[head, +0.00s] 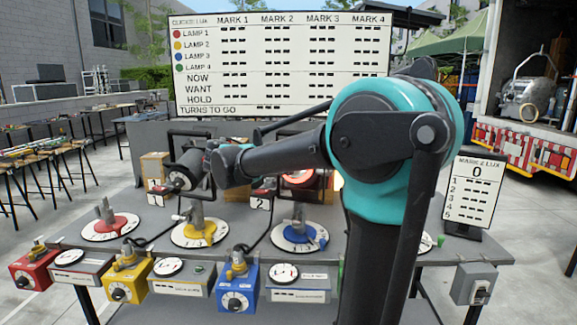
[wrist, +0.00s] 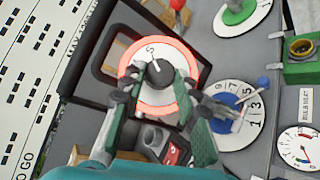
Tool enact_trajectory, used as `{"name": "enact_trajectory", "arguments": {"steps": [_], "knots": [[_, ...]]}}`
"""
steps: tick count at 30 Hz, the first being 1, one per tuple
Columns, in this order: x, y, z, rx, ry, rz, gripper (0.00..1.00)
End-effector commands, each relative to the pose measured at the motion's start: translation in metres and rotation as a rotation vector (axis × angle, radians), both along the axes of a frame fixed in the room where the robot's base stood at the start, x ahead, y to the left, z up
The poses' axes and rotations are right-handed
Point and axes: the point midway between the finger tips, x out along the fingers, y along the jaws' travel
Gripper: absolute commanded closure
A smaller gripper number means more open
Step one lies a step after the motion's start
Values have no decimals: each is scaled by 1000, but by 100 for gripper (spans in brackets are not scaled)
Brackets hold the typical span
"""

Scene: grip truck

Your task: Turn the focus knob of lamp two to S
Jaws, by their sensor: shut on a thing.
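In the wrist view, my gripper (wrist: 160,84) has its two fingers closed around a dark round focus knob (wrist: 157,72). The knob sits in the middle of a white dial (wrist: 138,60) with a glowing red-orange rim. A letter S is printed on the upper part of this dial, and a pale line on the knob seems to point toward it. The fingers hide the lower part of the knob and dial. In the head view, my arm covers much of this area, and I cannot read the lamp's number.
A blue dial (wrist: 228,98) and a green dial (wrist: 232,14) lie close by on the bench. Red (head: 98,232) and yellow (head: 187,238) dials stand at the left in the head view. A large scoreboard (head: 222,78) rises behind. Dark lamp frames and cables crowd the bench.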

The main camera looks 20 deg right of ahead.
Motion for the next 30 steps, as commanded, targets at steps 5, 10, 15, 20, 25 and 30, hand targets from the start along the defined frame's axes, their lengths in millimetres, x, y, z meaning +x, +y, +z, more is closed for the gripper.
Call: {"name": "enact_trajectory", "arguments": {"steps": [5, 10, 15, 20, 25, 30], "knots": [[1, 0, 1, 65, -40, -43, 98], [1, 0, 1, 100, -64, -68, 98], [1, 0, 1, 115, -72, -78, 98], [1, 0, 1, 118, -75, -80, 98], [1, 0, 1, 117, -74, -79, 98], [1, 0, 1, 116, -75, -79, 55]]}}
